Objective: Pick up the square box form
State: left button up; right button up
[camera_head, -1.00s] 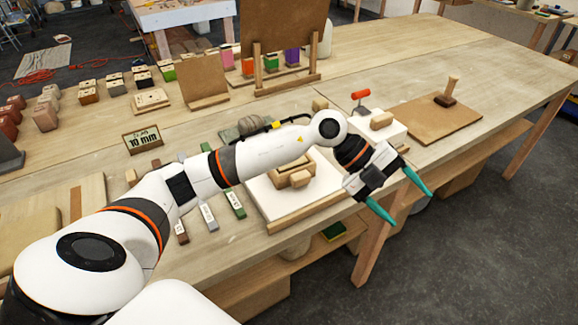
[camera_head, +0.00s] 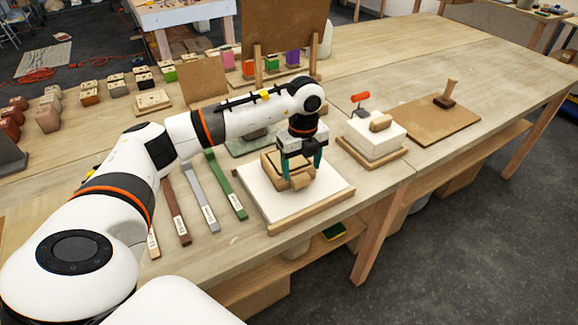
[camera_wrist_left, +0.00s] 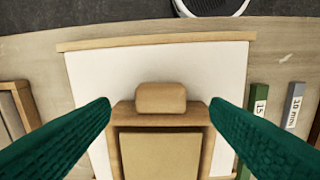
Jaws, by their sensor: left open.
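The square box form (camera_head: 270,162) is a light wooden box with a rounded wooden block on its near side. It rests on a white board (camera_head: 256,202) with wooden edging strips. In the left wrist view the box form (camera_wrist_left: 160,155) is at the bottom middle, its lower part cut off, with the rounded block (camera_wrist_left: 160,97) at its upper edge. My left gripper (camera_head: 300,173) points down just above the box form. Its green fingers are spread on either side of the rounded block, and it holds nothing. It partly hides the form in the head view. My right gripper is out of view.
A second white board with a block (camera_head: 381,123) and a red-handled tool (camera_head: 360,97) stand to the right. Labelled coloured strips (camera_head: 228,187) lie to the left. A brown board (camera_head: 430,120) with a wooden-handled tool lies farther right. The table's front edge is close.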

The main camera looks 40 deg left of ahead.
aim_at(300, 176)
pick_arm(q)
jog(key=shift+f+p, duration=0.3)
jog(key=shift+f, duration=0.15)
notch_tip(300, 176, down, 4)
jog(key=shift+a+r+p, duration=0.15)
jog(key=shift+r+p, duration=0.05)
jog(key=shift+p, duration=0.4)
jog(key=shift+f, duration=0.3)
jog(key=c, duration=1.1)
jog(key=shift+r, duration=0.1)
jog(key=shift+c, duration=0.7)
